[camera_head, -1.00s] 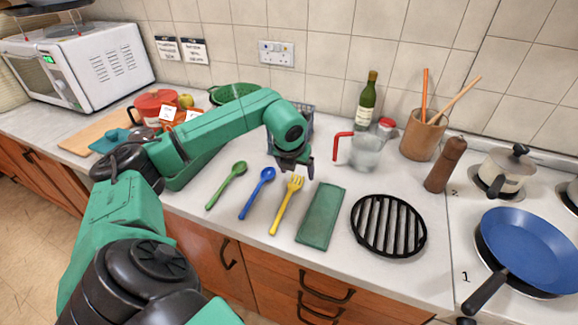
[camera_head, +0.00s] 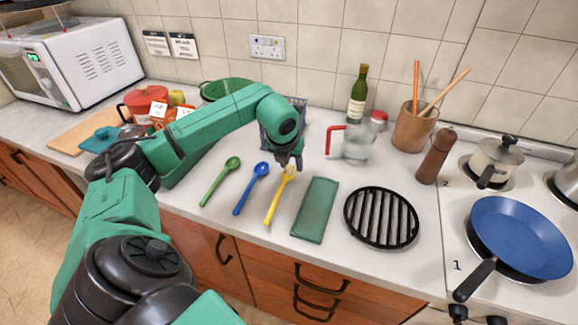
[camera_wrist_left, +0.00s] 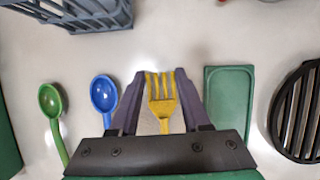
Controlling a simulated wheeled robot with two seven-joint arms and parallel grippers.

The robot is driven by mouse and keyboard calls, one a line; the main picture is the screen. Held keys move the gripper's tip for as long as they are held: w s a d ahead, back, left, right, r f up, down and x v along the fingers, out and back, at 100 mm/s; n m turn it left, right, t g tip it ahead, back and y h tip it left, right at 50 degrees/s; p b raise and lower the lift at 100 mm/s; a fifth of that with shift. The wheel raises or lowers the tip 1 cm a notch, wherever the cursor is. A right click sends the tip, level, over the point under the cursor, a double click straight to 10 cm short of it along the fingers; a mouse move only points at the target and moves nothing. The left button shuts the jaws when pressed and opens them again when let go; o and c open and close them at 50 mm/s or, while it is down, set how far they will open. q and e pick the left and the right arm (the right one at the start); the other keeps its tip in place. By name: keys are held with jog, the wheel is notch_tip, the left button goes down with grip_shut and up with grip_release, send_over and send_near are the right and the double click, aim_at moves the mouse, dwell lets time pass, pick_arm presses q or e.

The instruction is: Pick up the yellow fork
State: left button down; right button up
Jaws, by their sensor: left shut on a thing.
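The yellow fork (camera_head: 277,201) lies on the counter between the blue spoon (camera_head: 251,189) and a flat green board (camera_head: 315,209). My left gripper (camera_head: 290,164) is at the fork's tined end, its fingers pointing down. In the left wrist view, the fork's head (camera_wrist_left: 161,97) is between the two fingertips of my left gripper (camera_wrist_left: 160,75), and the gripper is shut on it. The fork's handle is hidden in that view by the gripper's body. My right gripper is not in view.
A green spoon (camera_head: 220,181) lies left of the blue one. A black round trivet (camera_head: 381,217) is to the right, with a pepper mill (camera_head: 435,155) behind. A glass jug (camera_head: 355,143) and grey rack (camera_head: 283,122) stand behind the gripper.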

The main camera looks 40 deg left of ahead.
pick_arm(q)
notch_tip(320, 180, up, 19)
jog(key=shift+f, duration=0.2)
